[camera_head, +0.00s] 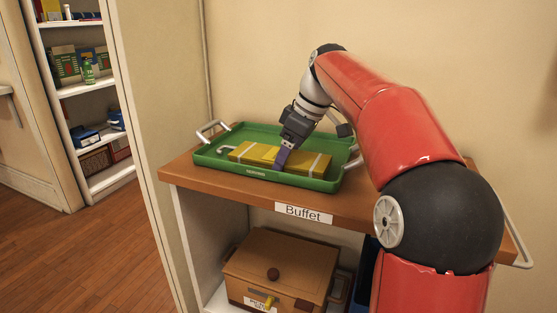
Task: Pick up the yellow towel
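A yellow towel (255,153) lies flat in a green tray (236,173) with light handles. Pale bands cross the towel near both ends. My gripper (281,159) points down over the middle of the towel. A purple finger reaches to the towel's near side and covers part of it. I see only one finger clearly, so I cannot tell whether the gripper is open or shut, or whether it holds the towel. The towel appears to rest in the tray.
The tray stands on a wooden buffet (190,177) labelled "Buffet", against a wall. A brown box (282,262) with a knob sits on the shelf below. Stocked white shelves (78,90) stand at the back left. The wooden floor (90,250) at left is clear.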

